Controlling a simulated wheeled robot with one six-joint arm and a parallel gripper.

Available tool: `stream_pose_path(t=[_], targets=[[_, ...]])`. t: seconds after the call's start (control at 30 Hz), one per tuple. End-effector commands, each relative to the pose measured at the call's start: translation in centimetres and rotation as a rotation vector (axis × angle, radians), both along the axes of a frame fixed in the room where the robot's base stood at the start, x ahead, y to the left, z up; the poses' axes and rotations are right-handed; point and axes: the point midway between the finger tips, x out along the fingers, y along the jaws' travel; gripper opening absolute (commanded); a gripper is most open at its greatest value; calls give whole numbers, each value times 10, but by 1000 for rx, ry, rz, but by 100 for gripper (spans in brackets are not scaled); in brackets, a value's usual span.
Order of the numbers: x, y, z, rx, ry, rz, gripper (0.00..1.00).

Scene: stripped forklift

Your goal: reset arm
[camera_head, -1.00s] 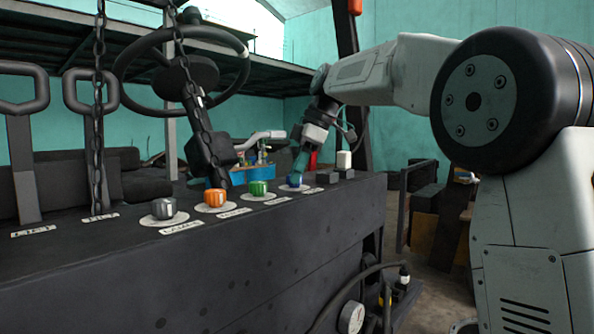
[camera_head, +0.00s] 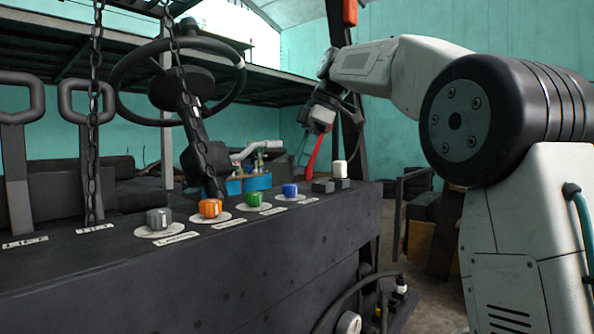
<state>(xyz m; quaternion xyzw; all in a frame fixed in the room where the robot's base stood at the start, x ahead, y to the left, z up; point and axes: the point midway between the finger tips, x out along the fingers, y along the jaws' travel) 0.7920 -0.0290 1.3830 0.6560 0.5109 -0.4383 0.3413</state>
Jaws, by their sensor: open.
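My arm reaches in from the right, over the far right end of the dark control panel (camera_head: 215,275). My gripper (camera_head: 303,146) hangs small at its end, above and behind the blue knob (camera_head: 289,189) and apart from it. The jaws are open and I see nothing held in them; their tips are hard to make out against the teal wall. A green knob (camera_head: 253,199), an orange knob (camera_head: 210,208) and a grey knob (camera_head: 158,218) stand in a row left of the blue one, each on a pale round plate.
A steering wheel (camera_head: 120,85) on its column and hanging chains (camera_head: 93,130) stand at left, beside two loop-handled levers (camera_head: 15,150). A red handle (camera_head: 315,152) and a white-capped switch (camera_head: 340,168) are near my gripper. A dark post (camera_head: 362,145) rises behind my arm.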

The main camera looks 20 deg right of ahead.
Motion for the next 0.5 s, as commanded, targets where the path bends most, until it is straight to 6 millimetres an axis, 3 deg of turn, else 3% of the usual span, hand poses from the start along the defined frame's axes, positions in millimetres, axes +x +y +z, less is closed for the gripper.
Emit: stream_pose_path(t=[0.17,0.5], targets=[[-1,-5,12,0,-1,1,56],[-1,-5,12,0,0,1,56]])
